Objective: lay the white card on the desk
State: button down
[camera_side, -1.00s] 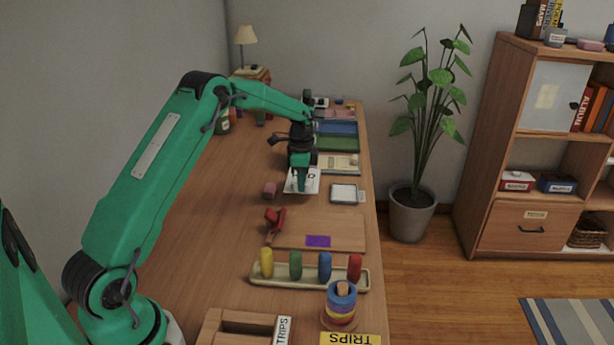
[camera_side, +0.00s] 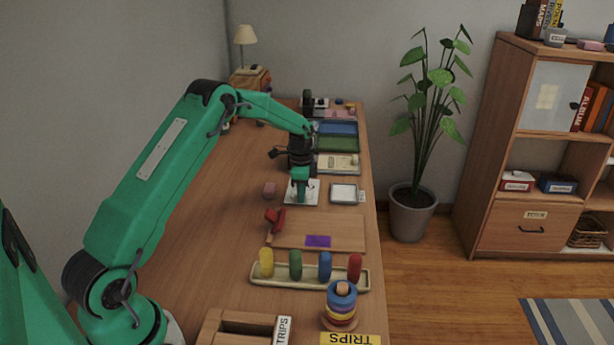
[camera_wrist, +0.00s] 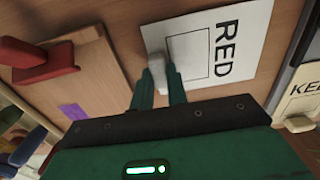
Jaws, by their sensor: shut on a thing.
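The white card (camera_wrist: 202,35) is printed RED and has a black outlined box. A small pale block on the card sits between the fingertips of my gripper (camera_wrist: 160,78), and the jaws are shut on it. In the side view, the card (camera_side: 289,199) lies roughly level below my gripper (camera_side: 301,197), at or just above the desk (camera_side: 225,222). I cannot tell whether its underside touches the wood. The fingers hide part of the card.
A small grey-white tray (camera_side: 344,192) with a label stands close right of the card. A wooden board (camera_side: 345,230) and a red object (camera_side: 275,217) are nearer the camera. The desk's left side is clear.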

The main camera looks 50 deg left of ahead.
jog(key=shift+f, duration=0.15)
jog(key=c, duration=1.4)
grip_release()
jog(key=shift+r, duration=6.15)
